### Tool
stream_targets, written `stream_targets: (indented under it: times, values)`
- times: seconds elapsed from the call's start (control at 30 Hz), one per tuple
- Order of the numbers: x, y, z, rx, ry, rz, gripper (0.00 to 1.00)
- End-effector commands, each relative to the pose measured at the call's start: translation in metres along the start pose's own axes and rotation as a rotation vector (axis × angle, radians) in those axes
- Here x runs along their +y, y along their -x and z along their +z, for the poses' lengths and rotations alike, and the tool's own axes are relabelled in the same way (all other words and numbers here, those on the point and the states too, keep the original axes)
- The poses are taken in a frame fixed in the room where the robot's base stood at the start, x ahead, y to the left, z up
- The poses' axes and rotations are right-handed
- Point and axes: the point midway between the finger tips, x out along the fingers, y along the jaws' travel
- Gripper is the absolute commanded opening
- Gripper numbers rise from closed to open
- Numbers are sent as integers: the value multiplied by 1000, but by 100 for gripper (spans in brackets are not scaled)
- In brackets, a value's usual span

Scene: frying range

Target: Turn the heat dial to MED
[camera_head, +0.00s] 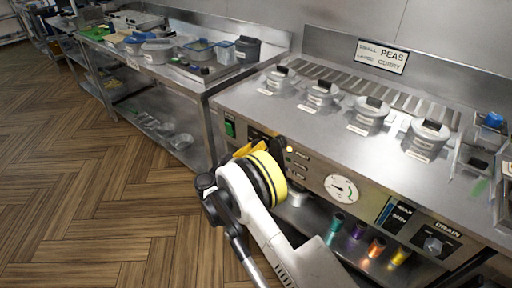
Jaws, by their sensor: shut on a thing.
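My gripper (264,147) is at the front control panel (316,172) of the steel frying range, left of the round white gauge. My yellow and black wrist and white arm cover much of this part of the panel. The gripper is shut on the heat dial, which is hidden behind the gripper. The dial's pointer and its MED mark cannot be read. Small labels (297,164) show just right of the gripper, too small to read.
The white gauge (341,188) and a green switch (230,128) flank the gripper. A drain knob (433,245) is at the right. Several lidded pots (321,94) stand on the range top. Coloured cups (376,247) sit below the panel. The wooden floor (90,200) at left is clear.

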Motion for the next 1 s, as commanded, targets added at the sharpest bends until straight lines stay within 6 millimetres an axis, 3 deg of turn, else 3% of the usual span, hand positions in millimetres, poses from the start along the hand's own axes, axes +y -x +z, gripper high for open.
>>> stream_targets:
  times: [0.53, 0.57, 0.6, 0.63, 1.0]
  values:
    - [0, 0, -2, 3, -24, 0, 10]
    - [0, 0, -2, 3, -24, 0, 46]
    - [0, 0, -2, 3, -23, 0, 58]
    - [0, 0, -2, 3, -23, 0, 64]
    - [0, 5, -1, 1, -24, -1, 64]
